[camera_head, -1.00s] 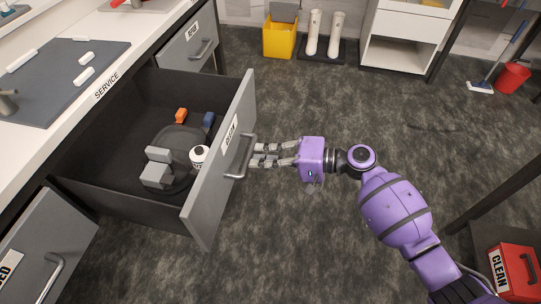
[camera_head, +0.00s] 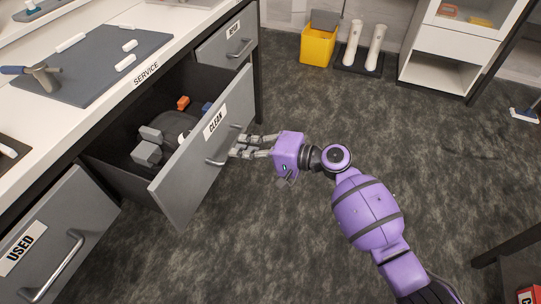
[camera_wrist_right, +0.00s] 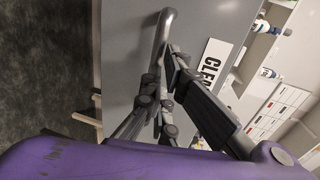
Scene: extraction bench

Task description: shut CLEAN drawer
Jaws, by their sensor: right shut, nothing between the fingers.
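The CLEAN drawer (camera_head: 182,187) stands partly open below the bench, with its grey front facing my right arm. Its white CLEAN label (camera_head: 215,121) also shows in the right wrist view (camera_wrist_right: 214,65). My right gripper (camera_head: 237,147) is shut and empty, with its fingers at the drawer's bar handle (camera_head: 216,161). In the right wrist view the handle (camera_wrist_right: 162,45) passes close by the fingers; exact contact is hard to tell. Inside the drawer are grey blocks (camera_head: 148,150) and an orange piece (camera_head: 183,102); the front hides part of the contents. My left gripper is not in view.
The USED drawer (camera_head: 60,240) stands out at the lower left. Another drawer (camera_head: 228,46) is at the far end of the bench. A yellow bin (camera_head: 318,45) and a white cabinet (camera_head: 447,45) stand at the back. The floor (camera_head: 430,160) right of my arm is clear.

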